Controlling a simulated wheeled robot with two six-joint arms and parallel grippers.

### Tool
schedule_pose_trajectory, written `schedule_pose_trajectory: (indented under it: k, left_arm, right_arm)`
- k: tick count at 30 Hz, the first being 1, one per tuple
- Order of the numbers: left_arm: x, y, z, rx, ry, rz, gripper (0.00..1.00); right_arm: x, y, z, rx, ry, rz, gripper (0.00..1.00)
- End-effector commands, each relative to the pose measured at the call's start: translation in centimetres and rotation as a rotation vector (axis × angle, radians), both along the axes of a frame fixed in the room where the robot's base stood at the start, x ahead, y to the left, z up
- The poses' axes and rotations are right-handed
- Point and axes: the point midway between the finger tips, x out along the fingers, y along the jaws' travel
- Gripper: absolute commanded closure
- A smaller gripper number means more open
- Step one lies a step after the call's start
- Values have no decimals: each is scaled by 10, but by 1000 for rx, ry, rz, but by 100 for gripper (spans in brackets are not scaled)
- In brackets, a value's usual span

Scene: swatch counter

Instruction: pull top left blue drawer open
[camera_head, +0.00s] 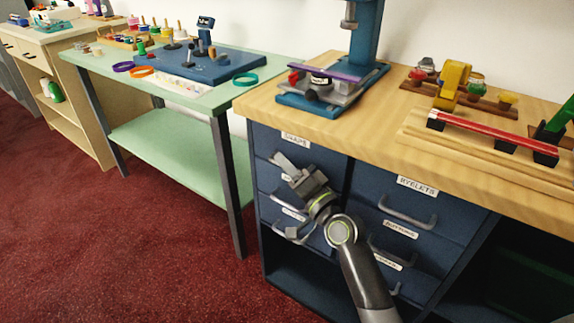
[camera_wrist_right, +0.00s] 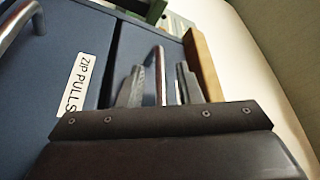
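The top left blue drawer (camera_head: 318,158) sits under the wooden counter, its front apparently flush with the cabinet and a white label (camera_head: 295,141) near its top edge. My right gripper (camera_head: 283,165) is in front of this drawer and partly hides it. In the right wrist view the right gripper (camera_wrist_right: 160,84) is open, with its grey fingers on either side of the drawer's metal handle (camera_wrist_right: 159,62). Narrow gaps show between the handle and both fingers. My left gripper is not in view.
The drawer below, labelled ZIP PULLS (camera_wrist_right: 76,83), has its own handle (camera_wrist_right: 22,22). A right column of drawers (camera_head: 420,190) has grey handles. The wooden counter (camera_head: 375,130) overhangs above. A green table (camera_head: 175,160) stands to the left; red carpet (camera_head: 130,250) is clear in front.

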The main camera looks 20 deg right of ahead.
Motion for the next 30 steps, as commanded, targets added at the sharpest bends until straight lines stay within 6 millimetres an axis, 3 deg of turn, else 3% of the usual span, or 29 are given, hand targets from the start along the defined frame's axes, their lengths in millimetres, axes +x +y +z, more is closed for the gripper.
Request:
schedule_pose_trajectory:
  k: [9, 17, 30]
  left_arm:
    - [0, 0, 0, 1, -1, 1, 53]
    - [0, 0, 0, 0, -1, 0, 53]
    - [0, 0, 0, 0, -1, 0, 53]
  right_arm:
    - [3, 1, 1, 0, 0, 0, 68]
    - [2, 1, 1, 0, 0, 0, 100]
    - [2, 1, 0, 0, 0, 0, 100]
